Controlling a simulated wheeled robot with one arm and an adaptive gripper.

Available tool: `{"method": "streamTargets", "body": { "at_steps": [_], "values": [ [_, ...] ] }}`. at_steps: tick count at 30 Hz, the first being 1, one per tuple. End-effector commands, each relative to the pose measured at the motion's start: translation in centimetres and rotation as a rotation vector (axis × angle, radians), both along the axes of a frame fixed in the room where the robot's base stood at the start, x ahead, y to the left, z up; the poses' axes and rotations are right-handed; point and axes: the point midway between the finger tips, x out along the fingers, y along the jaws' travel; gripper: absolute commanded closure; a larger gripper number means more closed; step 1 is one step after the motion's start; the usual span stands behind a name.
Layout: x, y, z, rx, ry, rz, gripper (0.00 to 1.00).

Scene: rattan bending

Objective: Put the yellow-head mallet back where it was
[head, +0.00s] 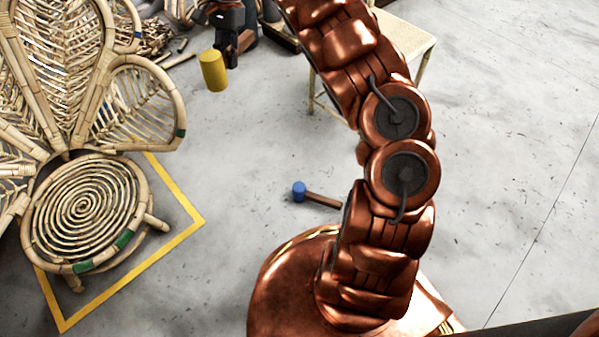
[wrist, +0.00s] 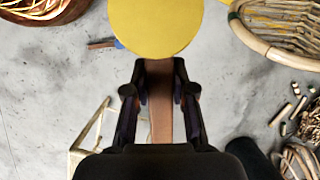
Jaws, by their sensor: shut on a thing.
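The yellow-head mallet has a round yellow head (head: 212,70) and a brown wooden handle. My gripper (head: 231,52) is shut on its handle and holds it at the top of the head view, right of the rattan chair. In the wrist view the yellow head (wrist: 158,24) fills the top middle, beyond the fingertips. The brown handle (wrist: 160,112) runs back between the two dark fingers of my gripper (wrist: 156,82). The mallet seems held above the floor. I cannot tell which spot it came from.
A rattan chair (head: 92,207) stands at left, within a yellow floor outline (head: 180,190). A blue-head mallet (head: 299,190) lies on the floor near my base. A pale stool (head: 415,45) stands behind my arm. Rattan pieces (head: 145,38) lie top left. The floor at right is clear.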

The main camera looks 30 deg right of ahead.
Motion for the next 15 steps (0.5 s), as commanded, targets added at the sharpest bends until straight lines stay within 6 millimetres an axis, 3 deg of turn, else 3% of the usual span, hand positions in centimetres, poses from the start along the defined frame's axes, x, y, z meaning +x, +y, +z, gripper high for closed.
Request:
{"method": "streamTargets", "body": {
  "at_steps": [8, 15],
  "values": [
    [4.4, -3.8, -6.1, 0.001, 0.007, -0.252, 1.0],
    [7.3, -9.8, -14.1, -0.008, 0.006, -0.587, 1.0]
  ]
}}
